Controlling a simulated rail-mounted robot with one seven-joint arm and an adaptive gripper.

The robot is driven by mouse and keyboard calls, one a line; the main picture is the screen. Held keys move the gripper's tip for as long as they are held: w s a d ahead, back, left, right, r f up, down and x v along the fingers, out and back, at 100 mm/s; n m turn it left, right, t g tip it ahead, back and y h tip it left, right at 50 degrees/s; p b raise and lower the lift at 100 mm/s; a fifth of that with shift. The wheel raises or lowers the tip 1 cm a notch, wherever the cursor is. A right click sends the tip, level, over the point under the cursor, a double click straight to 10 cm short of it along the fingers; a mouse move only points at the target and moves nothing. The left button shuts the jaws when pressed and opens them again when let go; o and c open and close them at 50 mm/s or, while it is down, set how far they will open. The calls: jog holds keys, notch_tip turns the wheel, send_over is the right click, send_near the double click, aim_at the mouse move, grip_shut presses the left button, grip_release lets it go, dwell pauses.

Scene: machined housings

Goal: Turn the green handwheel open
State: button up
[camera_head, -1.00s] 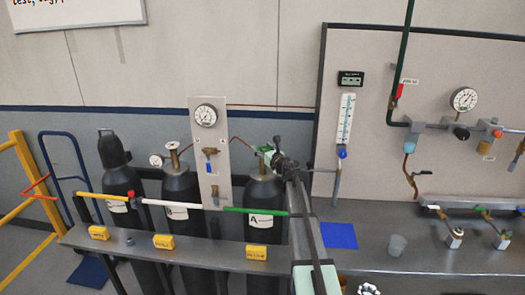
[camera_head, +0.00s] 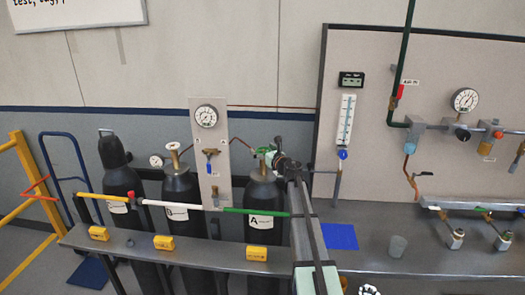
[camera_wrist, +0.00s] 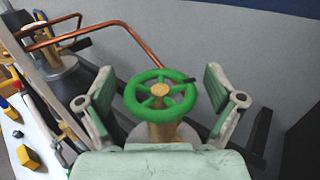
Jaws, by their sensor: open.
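The green handwheel (camera_wrist: 160,95) sits on a brass valve and shows in the middle of the wrist view. In the head view it is a small green patch (camera_head: 263,150) on top of gas cylinder A (camera_head: 266,190), partly hidden by my gripper (camera_head: 274,158). In the wrist view my gripper (camera_wrist: 160,100) is open, with one finger on each side of the wheel. A gap shows between each finger and the rim. Nothing is held.
A copper pipe (camera_wrist: 140,42) runs behind the wheel towards a neighbouring valve. Cylinder B (camera_head: 180,190) and a gauge panel (camera_head: 208,130) stand to the left. A bar with coloured sections (camera_head: 170,203) crosses before the cylinders. The shelf (camera_head: 200,250) holds yellow tags.

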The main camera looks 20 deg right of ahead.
jog(key=shift+s, duration=0.15)
jog(key=s+d, duration=0.1)
jog(key=s, duration=1)
jog(key=shift+s+d, duration=0.3)
jog(key=shift+d, duration=0.05)
jog(key=s+b, duration=0.6)
jog(key=b, duration=0.1)
jog(key=w+p, duration=0.1)
jog(key=w, duration=0.4)
jog(key=w+a+p, duration=0.1)
jog(key=w+p, duration=0.1)
jog(key=w, duration=0.3)
jog(key=w+p, duration=0.2)
jog(key=w, duration=0.3)
jog(key=shift+w+a, duration=0.15)
jog(key=shift+w, duration=0.15)
jog(key=shift+w+a+f, duration=0.1)
jog(key=shift+w+f, duration=0.05)
jog(key=shift+w, duration=0.4)
